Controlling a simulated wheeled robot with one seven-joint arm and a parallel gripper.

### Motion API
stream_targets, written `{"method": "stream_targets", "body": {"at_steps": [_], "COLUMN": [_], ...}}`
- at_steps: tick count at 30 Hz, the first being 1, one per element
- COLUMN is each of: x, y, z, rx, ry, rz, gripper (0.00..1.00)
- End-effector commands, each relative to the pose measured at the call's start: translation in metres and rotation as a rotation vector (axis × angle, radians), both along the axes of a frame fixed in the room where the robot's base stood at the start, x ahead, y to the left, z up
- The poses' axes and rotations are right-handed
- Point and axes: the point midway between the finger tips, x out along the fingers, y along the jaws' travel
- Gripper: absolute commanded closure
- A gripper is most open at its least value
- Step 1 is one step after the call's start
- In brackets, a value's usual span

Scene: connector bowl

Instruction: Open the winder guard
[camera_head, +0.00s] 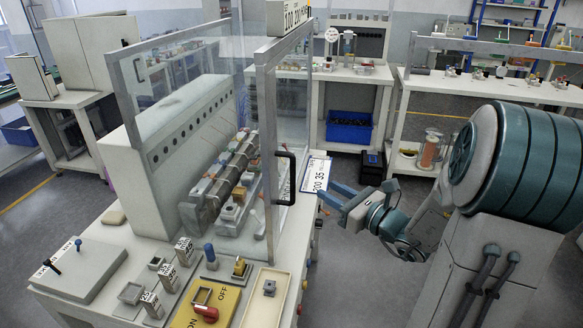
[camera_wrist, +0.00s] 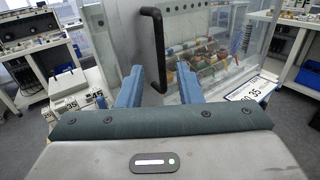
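The winder guard (camera_head: 300,110) is a clear panel in a grey frame. It stands upright on the side of the winding machine facing my gripper. Its black bar handle (camera_head: 286,178) is vertical, near the frame's front post; in the wrist view the handle (camera_wrist: 157,45) is ahead, between the lines of my two fingers. My gripper (camera_head: 328,190) has blue fingers, spread open and empty. It is to the right of the handle, with a gap between them. The fingertips (camera_wrist: 160,72) show apart in the wrist view. The winder (camera_head: 225,175) with its coils shows behind the clear panel.
A white sign marked 35 (camera_head: 315,174) sticks out beside the guard, near my gripper. Benches (camera_head: 480,88) stand behind. Floor below my gripper is clear.

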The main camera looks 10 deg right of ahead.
Motion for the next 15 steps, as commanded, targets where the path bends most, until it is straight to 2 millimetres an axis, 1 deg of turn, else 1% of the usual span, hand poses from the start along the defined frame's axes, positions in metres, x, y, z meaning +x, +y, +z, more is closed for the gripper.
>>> {"method": "stream_targets", "body": {"at_steps": [5,15], "x": [0.018,0.078], "y": [0.013,0.053], "z": [0.001,0.002], "rx": [0.002,0.001], "ry": [-0.001,0.000], "rz": [0.003,0.004], "gripper": [0.68,0.68]}}
